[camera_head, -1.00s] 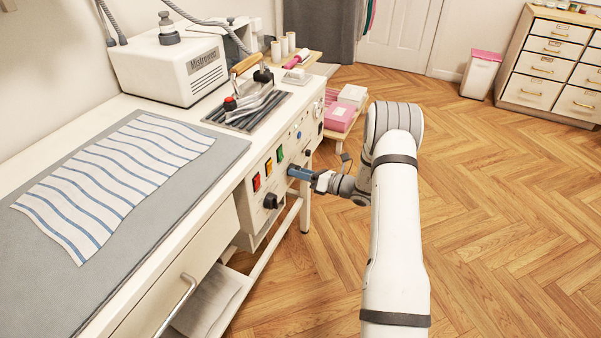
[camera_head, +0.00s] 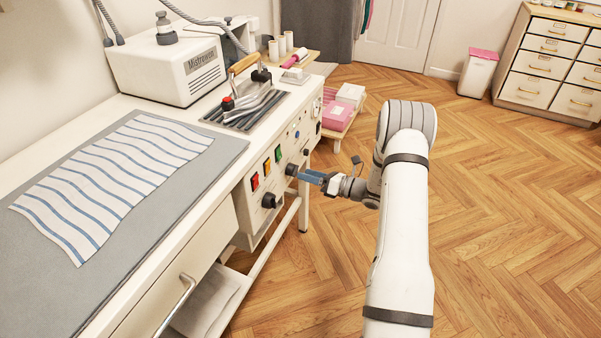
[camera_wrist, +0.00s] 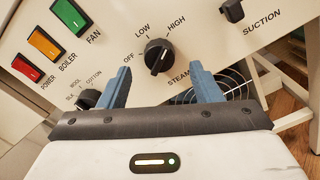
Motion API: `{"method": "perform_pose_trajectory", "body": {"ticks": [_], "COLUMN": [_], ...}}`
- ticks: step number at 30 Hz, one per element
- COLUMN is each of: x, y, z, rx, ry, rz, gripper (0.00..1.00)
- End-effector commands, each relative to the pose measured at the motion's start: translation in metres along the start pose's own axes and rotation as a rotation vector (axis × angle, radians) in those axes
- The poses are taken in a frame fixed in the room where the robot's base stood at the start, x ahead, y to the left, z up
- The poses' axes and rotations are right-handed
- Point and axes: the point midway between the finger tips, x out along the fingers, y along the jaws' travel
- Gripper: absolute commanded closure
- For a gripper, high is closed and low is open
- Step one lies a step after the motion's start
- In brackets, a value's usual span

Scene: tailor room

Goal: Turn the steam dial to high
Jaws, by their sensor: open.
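The black steam dial (camera_wrist: 158,57) is on the cream front panel, with OFF, LOW and HIGH printed around it. In the head view my gripper (camera_head: 305,175) is open and empty, just out from the dial with a small gap.
A fabric dial (camera_wrist: 88,98) is at lower left on the panel. Red, orange and green switches (camera_wrist: 68,14) are at left, and a black suction switch (camera_wrist: 232,10) at upper right. The wooden floor at right is clear.

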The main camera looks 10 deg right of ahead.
Motion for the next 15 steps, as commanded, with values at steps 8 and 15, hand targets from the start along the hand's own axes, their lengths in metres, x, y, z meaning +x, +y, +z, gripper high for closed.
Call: {"method": "perform_pose_trajectory", "body": {"ticks": [8,15], "x": [-0.035,-0.038], "y": [0.000,0.000], "z": [0.000,0.000], "rx": [0.000,0.000], "ry": [0.000,0.001], "rz": [0.000,0.001], "gripper": [0.42,0.42]}}
